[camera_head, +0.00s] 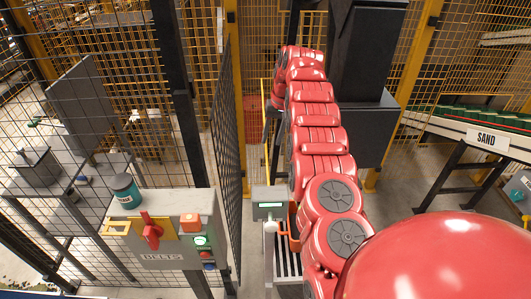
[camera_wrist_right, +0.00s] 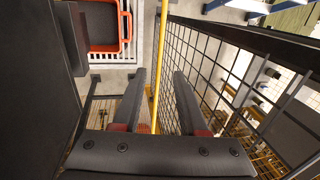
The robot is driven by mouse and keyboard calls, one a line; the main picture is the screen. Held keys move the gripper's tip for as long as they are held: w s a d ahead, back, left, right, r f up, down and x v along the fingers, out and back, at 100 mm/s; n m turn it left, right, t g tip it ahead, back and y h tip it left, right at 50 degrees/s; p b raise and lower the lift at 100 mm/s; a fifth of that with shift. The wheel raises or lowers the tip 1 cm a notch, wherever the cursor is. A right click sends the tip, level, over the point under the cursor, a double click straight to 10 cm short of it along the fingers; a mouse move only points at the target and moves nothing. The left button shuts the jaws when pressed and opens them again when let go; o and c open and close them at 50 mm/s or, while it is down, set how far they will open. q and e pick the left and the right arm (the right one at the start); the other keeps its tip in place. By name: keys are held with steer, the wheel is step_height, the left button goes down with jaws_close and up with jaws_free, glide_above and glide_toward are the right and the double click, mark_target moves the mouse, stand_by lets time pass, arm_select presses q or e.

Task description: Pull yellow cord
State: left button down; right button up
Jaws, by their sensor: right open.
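A thin, taut yellow cord (camera_wrist_right: 162,50) runs down the middle of the right wrist view, in line with the gap between my fingers. I cannot tell its depth relative to the fingertips. In the head view a thin upright yellow line (camera_head: 264,125), which looks like the same cord, stands beside the mesh fence, left of my red right arm. My right gripper (camera_wrist_right: 160,78) is open, with one dark finger either side of the cord; neither finger visibly touches it. In the head view its fingers cannot be made out. My left gripper is not in view.
A mesh fence (camera_wrist_right: 235,80) stands close to the right finger in the wrist view. The BELTS control box (camera_head: 160,235) and SAND conveyor (camera_head: 460,130) flank my arm in the head view.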

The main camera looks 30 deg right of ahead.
mark_target(267, 156)
steer(key=f, duration=0.4)
steer(key=a+f+p, duration=0.1)
steer(key=f, duration=0.1)
steer(key=shift+w+f, duration=0.1)
steer(key=shift+w, duration=0.25)
jaws_close()
stand_by(1.0)
